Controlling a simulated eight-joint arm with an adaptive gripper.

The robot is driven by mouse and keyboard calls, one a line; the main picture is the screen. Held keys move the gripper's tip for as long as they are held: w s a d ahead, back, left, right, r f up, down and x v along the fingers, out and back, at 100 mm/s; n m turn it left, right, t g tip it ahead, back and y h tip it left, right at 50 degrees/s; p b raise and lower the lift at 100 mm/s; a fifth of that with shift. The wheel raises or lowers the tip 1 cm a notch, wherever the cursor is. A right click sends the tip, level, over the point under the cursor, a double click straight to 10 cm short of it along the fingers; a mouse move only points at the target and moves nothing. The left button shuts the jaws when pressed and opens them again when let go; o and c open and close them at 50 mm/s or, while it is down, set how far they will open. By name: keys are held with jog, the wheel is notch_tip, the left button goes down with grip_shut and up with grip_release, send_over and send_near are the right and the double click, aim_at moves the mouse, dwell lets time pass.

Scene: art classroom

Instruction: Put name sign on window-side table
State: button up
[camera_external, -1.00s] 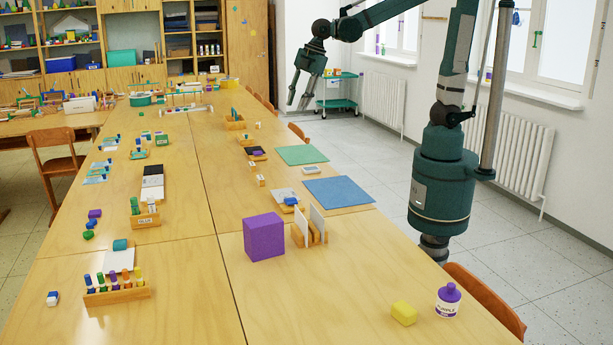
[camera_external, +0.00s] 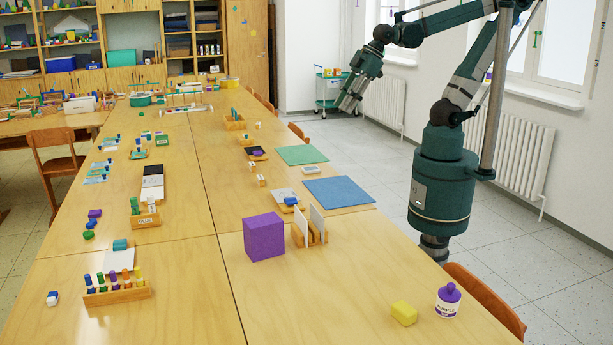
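My gripper (camera_external: 348,103) hangs in the air to the right of the long tables, in front of the teal cart in the picture. Its fingers point down and to the left. They are small and seen at an angle, so I cannot tell whether they are open, and no held object shows. The right-hand table row (camera_external: 280,275) lies nearer the windows. I cannot pick out a name sign for certain. White upright panels (camera_external: 318,222) stand in a wooden holder (camera_external: 309,238) on that row, with no readable writing.
A purple block (camera_external: 264,238), a yellow block (camera_external: 404,313) and a purple-capped bottle (camera_external: 449,301) stand on the near right table. Blue (camera_external: 338,192) and green (camera_external: 302,155) mats lie farther back. A teal cart (camera_external: 338,90) stands beyond. The near right tabletop has bare room.

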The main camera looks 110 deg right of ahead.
jog(key=s+a+f+m+t, duration=0.1)
jog(key=s+a+f+m, duration=0.1)
jog(key=s, duration=0.3)
jog(key=shift+s+a, duration=0.2)
jog(key=shift+a, duration=0.4)
